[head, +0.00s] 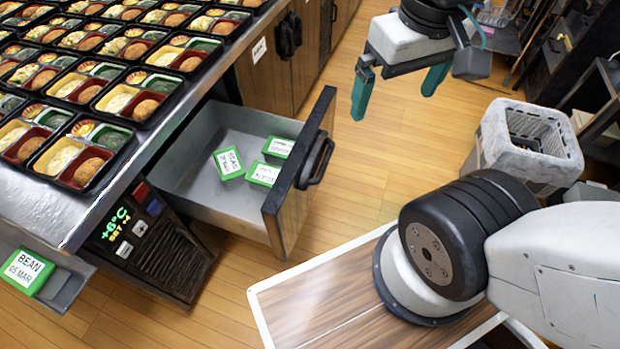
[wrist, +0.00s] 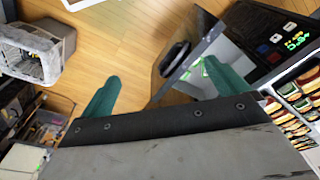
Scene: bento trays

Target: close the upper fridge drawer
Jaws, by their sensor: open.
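The upper fridge drawer (head: 190,181) is pulled out from under the steel counter in the head view. It has a wooden front (head: 292,200) with a black handle (head: 318,160). Several green boxes with white labels, one of them a bean box (head: 228,162), lie inside it. My gripper (head: 398,92) is open and empty, above the floor beyond the drawer front and to its right, apart from it. In the wrist view the green fingers (wrist: 165,88) are spread, and the drawer's handle (wrist: 174,58) shows beyond them.
The counter (head: 130,160) holds many filled bento trays. A control panel (head: 125,225) reads +6°C. Another green bean box (head: 28,271) sits on a low ledge at lower left. A grey crate (head: 525,140) stands at right. Wooden floor between drawer and crate is clear.

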